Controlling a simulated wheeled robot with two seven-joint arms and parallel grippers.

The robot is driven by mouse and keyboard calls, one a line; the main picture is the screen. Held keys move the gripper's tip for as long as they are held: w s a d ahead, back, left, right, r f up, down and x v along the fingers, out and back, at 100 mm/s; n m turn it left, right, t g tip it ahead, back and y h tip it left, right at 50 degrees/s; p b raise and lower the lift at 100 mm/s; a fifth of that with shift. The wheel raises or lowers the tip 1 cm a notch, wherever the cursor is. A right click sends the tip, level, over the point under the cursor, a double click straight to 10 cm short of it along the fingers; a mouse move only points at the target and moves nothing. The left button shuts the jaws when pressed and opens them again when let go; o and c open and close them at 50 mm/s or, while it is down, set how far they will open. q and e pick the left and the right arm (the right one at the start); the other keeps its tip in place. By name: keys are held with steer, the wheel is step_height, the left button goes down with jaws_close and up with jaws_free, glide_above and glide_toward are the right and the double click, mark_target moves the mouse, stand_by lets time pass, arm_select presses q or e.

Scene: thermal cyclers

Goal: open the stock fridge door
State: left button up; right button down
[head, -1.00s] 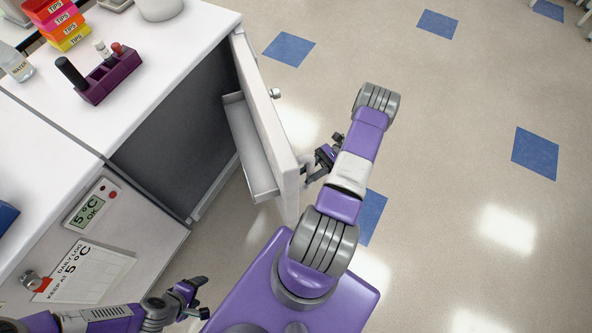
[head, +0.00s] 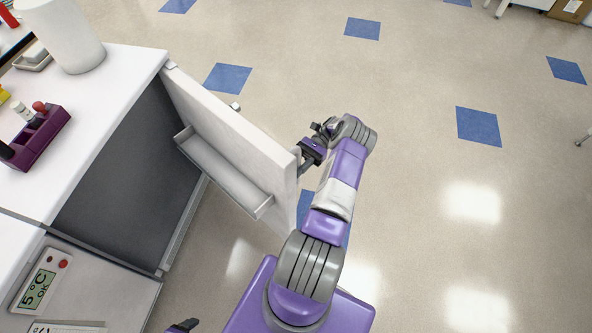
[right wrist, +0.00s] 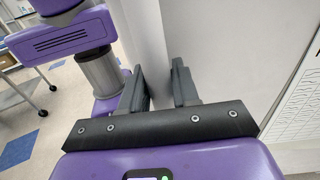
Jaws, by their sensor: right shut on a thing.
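The fridge door (head: 235,150) stands swung out from the dark opening (head: 135,165), with a white shelf (head: 215,165) on its inner side. My right gripper (head: 312,152) is at the door's free end, on the outer side. In the right wrist view its two fingers (right wrist: 162,88) are shut on a part of the door, with white panel (right wrist: 220,50) around them. Whether they hold a handle or the edge is not clear. Only a tip of my left gripper (head: 183,325) shows at the bottom edge of the head view; its jaws are cut off.
A unit with a 5 °C OK display (head: 38,285) is at lower left. On the white counter (head: 110,85) are a purple rack (head: 35,140) and a white cylindrical container (head: 62,35). The tiled floor (head: 420,170) right of the door is clear.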

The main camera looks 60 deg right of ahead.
mark_target(297, 150)
steer(key=shift+s+f, duration=0.1)
steer(key=shift+f, duration=0.05)
steer(key=c, duration=1)
jaws_free()
steer(key=shift+d, duration=0.1)
step_height(297, 150, up, 10)
steer(key=p, duration=0.4)
